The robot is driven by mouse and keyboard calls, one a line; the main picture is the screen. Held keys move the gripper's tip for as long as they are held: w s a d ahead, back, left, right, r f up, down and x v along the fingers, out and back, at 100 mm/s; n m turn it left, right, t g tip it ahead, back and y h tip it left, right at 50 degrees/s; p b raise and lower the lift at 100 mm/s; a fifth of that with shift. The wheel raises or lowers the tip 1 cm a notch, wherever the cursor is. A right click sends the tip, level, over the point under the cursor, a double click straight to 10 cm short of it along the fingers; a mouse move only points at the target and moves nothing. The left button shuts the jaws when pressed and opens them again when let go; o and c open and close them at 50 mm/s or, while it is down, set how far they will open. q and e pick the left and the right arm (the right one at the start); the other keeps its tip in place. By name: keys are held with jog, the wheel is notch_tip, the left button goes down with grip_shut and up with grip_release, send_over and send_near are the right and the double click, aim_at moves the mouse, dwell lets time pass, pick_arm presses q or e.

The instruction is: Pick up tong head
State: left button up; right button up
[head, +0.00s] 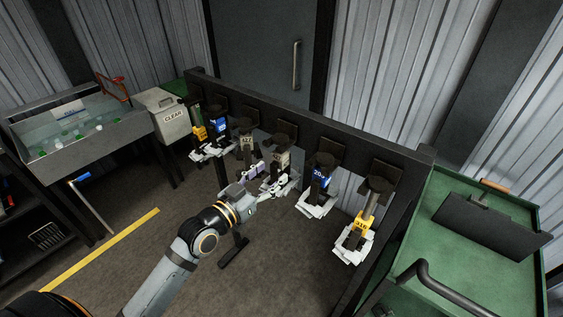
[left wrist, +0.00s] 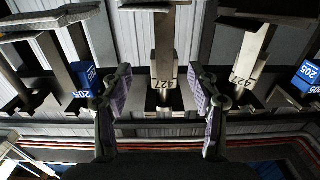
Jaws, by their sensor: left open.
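Several tong heads with grey jaws hang in a row on a dark rack. Two carry grey 427 tags; one of these (head: 281,160) is in front of my left gripper (head: 266,183). In the left wrist view my left gripper (left wrist: 160,92) is open, its purple-padded fingers on either side of that tong head's tagged stem (left wrist: 163,68), with gaps on both sides. The other grey-tagged tong head (head: 246,146) hangs to its left in the head view. A blue-tagged tong head (head: 321,172) hangs to its right. My right gripper is not in view.
The dark rack rail (head: 355,135) runs behind the tong heads. A yellow-tagged tong head (head: 362,225) hangs at the right end, near a green cabinet (head: 425,225). A metal tank (head: 85,140) and grey CLEAR container (head: 165,115) stand left. The floor in front is mostly open.

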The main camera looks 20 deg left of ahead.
aim_at(281, 163)
pick_arm(q)
jog(key=shift+w+d, duration=0.4)
jog(key=shift+w, duration=0.05)
jog(key=shift+w+a+r, duration=0.1)
jog(key=shift+r, duration=0.05)
jog(key=x, duration=0.5)
jog(key=shift+w+a+f, duration=0.1)
jog(key=shift+a+f, duration=0.15)
jog(key=shift+a, duration=0.15)
jog(key=shift+c, duration=1.6)
grip_shut()
jog(key=shift+r, duration=0.1)
